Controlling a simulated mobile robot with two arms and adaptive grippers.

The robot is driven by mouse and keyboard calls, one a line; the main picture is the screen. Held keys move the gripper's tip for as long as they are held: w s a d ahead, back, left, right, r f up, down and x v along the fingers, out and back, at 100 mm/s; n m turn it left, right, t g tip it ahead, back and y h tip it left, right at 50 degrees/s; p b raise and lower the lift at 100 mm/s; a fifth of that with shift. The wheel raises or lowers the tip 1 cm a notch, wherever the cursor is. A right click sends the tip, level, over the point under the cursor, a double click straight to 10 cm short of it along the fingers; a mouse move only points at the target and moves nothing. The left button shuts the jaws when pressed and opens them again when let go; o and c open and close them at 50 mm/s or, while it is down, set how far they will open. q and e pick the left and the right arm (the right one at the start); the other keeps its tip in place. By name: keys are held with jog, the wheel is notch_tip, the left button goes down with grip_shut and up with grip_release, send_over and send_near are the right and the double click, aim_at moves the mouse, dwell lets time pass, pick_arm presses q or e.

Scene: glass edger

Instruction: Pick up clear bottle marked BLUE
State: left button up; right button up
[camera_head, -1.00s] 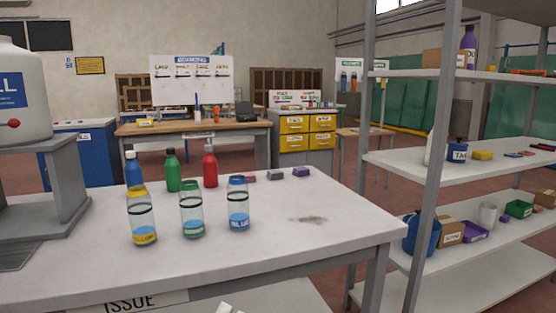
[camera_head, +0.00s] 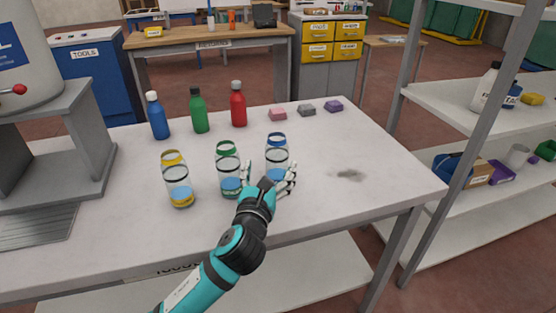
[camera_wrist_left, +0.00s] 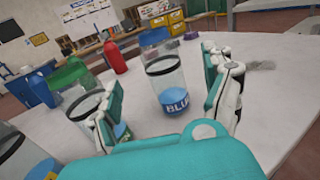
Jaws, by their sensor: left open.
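The clear bottle marked BLUE (camera_head: 277,157) stands upright on the white table, with a blue rim, a black band and a blue base with a label. In the left wrist view the same BLUE bottle (camera_wrist_left: 165,78) stands between the two open fingers, and its label reads BLUE. My left gripper (camera_head: 270,183) is open right in front of it; its fingers (camera_wrist_left: 170,95) spread to either side of the bottle. I cannot tell whether they touch it. The lower part of the bottle is partly hidden by the gripper in the head view. My right gripper is not in view.
A clear green-rimmed bottle (camera_head: 228,165) stands close left of the gripper, and a yellow-rimmed one (camera_head: 177,178) farther left. Blue (camera_head: 157,117), green (camera_head: 199,112) and red (camera_head: 238,106) bottles stand behind. A metal shelf (camera_head: 485,125) rises at right.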

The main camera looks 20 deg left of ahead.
aim_at(275, 158)
pick_arm(q)
jog(key=w, duration=0.3)
jog(key=shift+w+a, duration=0.15)
jog(key=shift+w, duration=0.25)
jog(key=w, duration=0.3)
jog(key=w+f, duration=0.1)
jog(key=w, duration=0.1)
jog(key=shift+a, duration=0.3)
jog(key=shift+r, duration=0.1)
jog(key=shift+c, duration=0.2)
jog(key=c, duration=1.1)
jog(key=shift+c, duration=0.8)
jog(key=shift+r, duration=0.1)
